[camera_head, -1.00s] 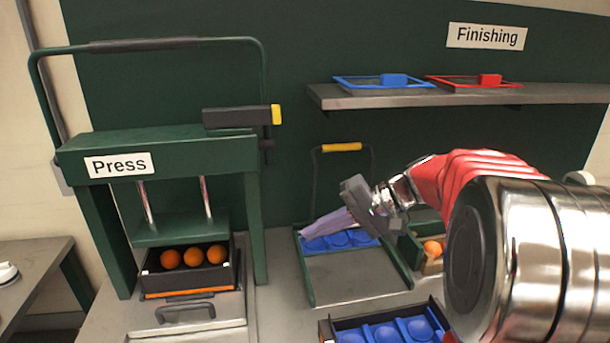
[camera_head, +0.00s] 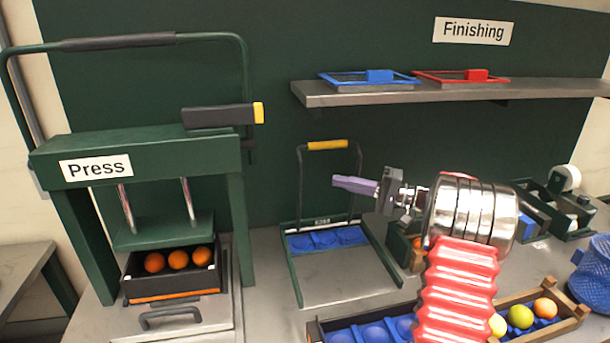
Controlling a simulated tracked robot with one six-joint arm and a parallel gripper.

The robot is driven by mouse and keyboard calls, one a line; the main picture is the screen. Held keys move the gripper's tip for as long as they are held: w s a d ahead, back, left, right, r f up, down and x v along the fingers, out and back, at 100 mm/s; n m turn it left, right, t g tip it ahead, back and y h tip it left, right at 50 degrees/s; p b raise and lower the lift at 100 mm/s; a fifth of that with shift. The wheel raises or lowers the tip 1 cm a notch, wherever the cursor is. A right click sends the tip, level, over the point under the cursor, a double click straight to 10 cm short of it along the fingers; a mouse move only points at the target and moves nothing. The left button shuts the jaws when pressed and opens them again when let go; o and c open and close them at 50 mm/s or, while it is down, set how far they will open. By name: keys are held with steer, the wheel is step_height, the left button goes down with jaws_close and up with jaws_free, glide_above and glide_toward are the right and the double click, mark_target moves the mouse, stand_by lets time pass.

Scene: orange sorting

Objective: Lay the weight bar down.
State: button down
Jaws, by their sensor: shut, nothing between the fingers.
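An upright black U-shaped bar with a yellow grip (camera_head: 328,145) stands at the back of a green-sided tray (camera_head: 345,288) in the middle of the bench; I take it for the weight bar. Blue moulded cups (camera_head: 327,238) lie across the tray's back, below the bar. My gripper (camera_head: 337,181) has purple fingers, shut and empty, pointing left.
The press (camera_head: 145,155) stands on the left with a black box (camera_head: 135,285) of oranges under its plate. A shelf (camera_head: 440,92) holds a blue frame (camera_head: 368,78) and a red frame (camera_head: 462,76). A wooden fruit crate (camera_head: 568,310) sits at front right.

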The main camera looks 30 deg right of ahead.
stand_by(0.3)
steer(key=x, duration=0.9)
steer(key=shift+w+a, duration=0.3)
steer(key=shift+r, duration=0.1)
steer(key=shift+a, duration=0.1)
steer(key=shift+a, duration=0.1)
